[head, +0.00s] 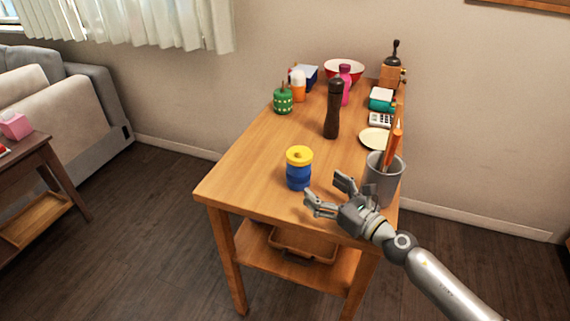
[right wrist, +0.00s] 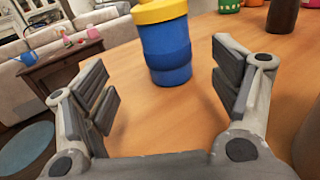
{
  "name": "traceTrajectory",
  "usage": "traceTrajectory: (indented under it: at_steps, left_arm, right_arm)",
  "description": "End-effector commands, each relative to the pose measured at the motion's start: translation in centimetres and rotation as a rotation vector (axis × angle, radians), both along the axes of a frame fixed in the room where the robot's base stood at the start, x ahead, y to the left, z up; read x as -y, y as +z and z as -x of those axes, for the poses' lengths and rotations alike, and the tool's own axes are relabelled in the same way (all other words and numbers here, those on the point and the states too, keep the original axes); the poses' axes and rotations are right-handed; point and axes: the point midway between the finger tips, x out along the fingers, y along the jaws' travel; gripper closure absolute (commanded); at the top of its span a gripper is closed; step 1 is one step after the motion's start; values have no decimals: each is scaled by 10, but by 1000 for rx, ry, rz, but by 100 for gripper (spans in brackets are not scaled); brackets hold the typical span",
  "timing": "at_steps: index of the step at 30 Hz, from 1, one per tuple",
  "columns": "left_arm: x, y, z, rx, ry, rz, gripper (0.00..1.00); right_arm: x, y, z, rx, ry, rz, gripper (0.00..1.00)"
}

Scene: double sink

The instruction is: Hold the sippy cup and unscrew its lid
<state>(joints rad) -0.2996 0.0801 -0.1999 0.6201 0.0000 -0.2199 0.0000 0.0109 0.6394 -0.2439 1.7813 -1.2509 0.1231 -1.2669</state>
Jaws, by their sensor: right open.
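The sippy cup (head: 298,172) stands upright near the front of the wooden table. It has a blue body and a yellow lid (head: 299,155) on top. My right gripper (head: 324,194) is open and empty, just to the right and front of the cup. In the right wrist view the blue cup body (right wrist: 166,50) stands beyond and between the two open fingers (right wrist: 165,92), and the top of the lid is cut off by the frame. No contact with the cup shows. My left gripper is in neither view.
A grey utensil holder (head: 385,182) stands close behind my right gripper. A dark pepper mill (head: 333,110) stands farther back, with a green container (head: 283,100), a pink bottle (head: 345,86), a plate (head: 374,139) and a red bowl (head: 344,70). The table (head: 245,178) is clear left of the cup.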

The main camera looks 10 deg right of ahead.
Motion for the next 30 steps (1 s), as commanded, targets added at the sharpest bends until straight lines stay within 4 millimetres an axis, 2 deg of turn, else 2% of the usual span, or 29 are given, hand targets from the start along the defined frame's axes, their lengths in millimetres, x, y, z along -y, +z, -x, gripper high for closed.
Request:
traceTrajectory:
  at_steps: [5,15,22,30]
  left_arm:
    - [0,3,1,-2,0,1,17]
    - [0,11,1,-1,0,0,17]
    - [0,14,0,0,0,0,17]
    - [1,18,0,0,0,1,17]
  right_arm:
    - [-2,1,-8,1,-2,0,17]
    - [-21,2,-47,1,-1,-2,17]
    - [-25,3,-60,1,-1,0,17]
    - [-35,5,-92,0,-1,-2,17]
